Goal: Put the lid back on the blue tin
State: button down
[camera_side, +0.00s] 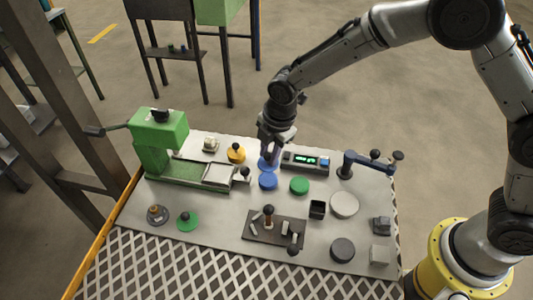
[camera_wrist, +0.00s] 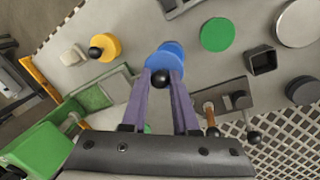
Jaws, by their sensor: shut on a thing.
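My gripper (camera_wrist: 160,77) has its two purple fingers shut on the black knob of a blue lid (camera_wrist: 158,64). In the side view, the gripper (camera_side: 270,150) points down and the lid (camera_side: 267,162) shows at its fingertips, apparently above the table. The blue tin (camera_side: 268,181) stands on the table just in front of the lid in that view. In the wrist view the lid partly overlaps the tin (camera_wrist: 174,48). The exact height gap between lid and tin cannot be told.
A green tin (camera_side: 299,185) stands right of the blue tin, and a yellow one with a black knob (camera_side: 236,153) at left. A display box (camera_side: 305,162) lies behind. A dark board with knobbed pegs (camera_side: 272,229) is in front. A green machine (camera_side: 160,143) stands left.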

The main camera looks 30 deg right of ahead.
jog(key=shift+f, duration=2.75)
jog(key=shift+f, duration=0.15)
jog(key=shift+c, duration=0.6)
grip_release()
jog(key=shift+r, duration=3.5)
grip_shut()
